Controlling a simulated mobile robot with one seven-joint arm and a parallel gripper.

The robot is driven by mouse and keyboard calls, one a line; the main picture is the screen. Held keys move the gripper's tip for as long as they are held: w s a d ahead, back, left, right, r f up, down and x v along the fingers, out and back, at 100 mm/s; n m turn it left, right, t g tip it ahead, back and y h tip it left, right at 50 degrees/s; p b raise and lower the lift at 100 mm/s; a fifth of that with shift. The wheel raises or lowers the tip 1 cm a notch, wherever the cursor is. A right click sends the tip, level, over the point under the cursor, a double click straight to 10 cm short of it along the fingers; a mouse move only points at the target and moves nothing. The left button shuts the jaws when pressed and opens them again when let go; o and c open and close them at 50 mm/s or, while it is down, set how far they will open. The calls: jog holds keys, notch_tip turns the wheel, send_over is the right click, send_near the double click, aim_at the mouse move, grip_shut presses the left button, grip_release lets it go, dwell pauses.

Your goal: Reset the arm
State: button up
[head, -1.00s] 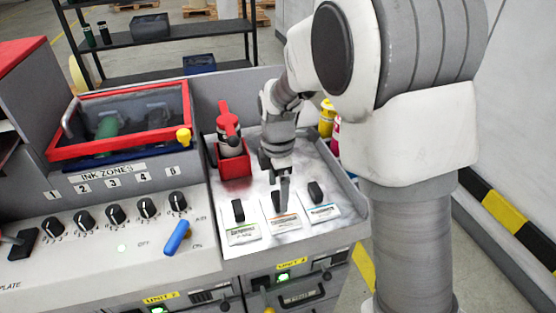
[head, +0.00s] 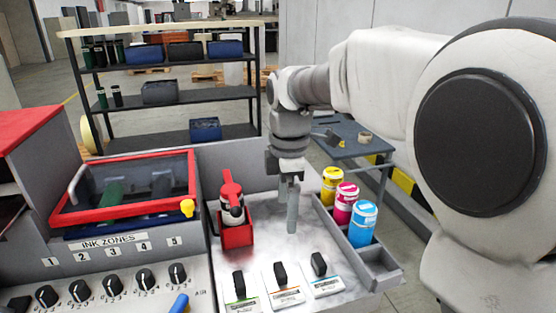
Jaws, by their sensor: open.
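My arm reaches in from the right of the head view. My gripper (head: 292,213) points down over the back part of the grey worktop (head: 262,247), between the red holder and the ink bottles. Its fingers are seen nearly edge-on, with nothing visible held in them. Three black upright pieces with labels, the left one (head: 239,284), the middle one (head: 280,273) and the right one (head: 318,264), stand in front of the gripper, apart from it.
A red holder (head: 237,236) with a red-handled bottle stands left of my gripper. Yellow (head: 331,185), magenta (head: 345,203) and cyan (head: 363,224) bottles stand at right. A red-framed ink tray (head: 125,214) and knobs are at left. A shelf (head: 165,98) stands behind.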

jog(key=s+d+m+t, duration=0.2)
jog(key=s+d+m, duration=0.4)
jog(key=s+m, duration=0.3)
jog(key=s+d+m+t, duration=0.3)
jog(key=s+d+m, duration=0.2)
jog(key=s+m, duration=0.5)
jog(key=shift+s+d+r+m, duration=0.15)
jog(key=shift+s+d+m, duration=0.05)
jog(key=shift+d+m, duration=0.2)
jog(key=shift+c, duration=0.2)
